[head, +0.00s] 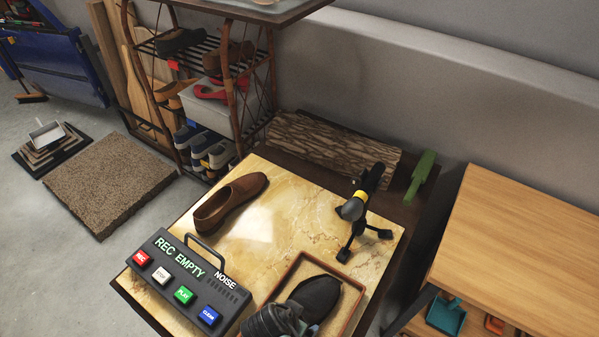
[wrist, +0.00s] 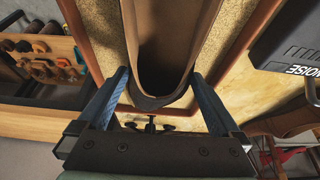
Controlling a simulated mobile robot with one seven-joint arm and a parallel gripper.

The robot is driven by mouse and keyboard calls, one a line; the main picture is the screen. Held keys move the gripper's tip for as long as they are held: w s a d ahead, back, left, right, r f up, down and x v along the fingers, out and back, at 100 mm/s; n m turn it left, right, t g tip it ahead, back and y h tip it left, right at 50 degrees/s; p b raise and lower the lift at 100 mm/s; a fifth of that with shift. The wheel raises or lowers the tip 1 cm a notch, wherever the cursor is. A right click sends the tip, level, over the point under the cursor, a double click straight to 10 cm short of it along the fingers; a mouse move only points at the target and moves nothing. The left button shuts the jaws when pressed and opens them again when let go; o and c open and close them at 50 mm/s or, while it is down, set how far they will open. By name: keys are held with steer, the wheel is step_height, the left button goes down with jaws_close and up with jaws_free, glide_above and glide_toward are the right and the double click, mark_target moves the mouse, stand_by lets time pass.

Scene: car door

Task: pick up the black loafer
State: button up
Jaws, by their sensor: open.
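The black loafer (head: 318,293) lies in a shallow brown-rimmed tray (head: 347,315) at the front of the marble-topped table. In the wrist view the loafer (wrist: 158,30) looks dark brown, and its rounded end and opening face my gripper (wrist: 158,77). My gripper is open, with one blue finger on either side of that end. A narrow gap shows beside the fingers, and I cannot tell if either touches the shoe. In the head view my gripper (head: 290,322) is at the bottom edge, partly covering the near end of the loafer.
A brown loafer (head: 230,203) lies on the marble table (head: 268,228). A recorder box with buttons (head: 189,280) stands left of the tray. A small black tripod (head: 362,212) stands behind it. A shoe rack (head: 205,85) is at the back, a wooden table (head: 525,240) at right.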

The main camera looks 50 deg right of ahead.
jaws_close()
stand_by(0.4)
steer(key=shift+r, duration=0.15)
steer(key=shift+r+b, duration=0.95)
steer(key=shift+r, duration=1.95)
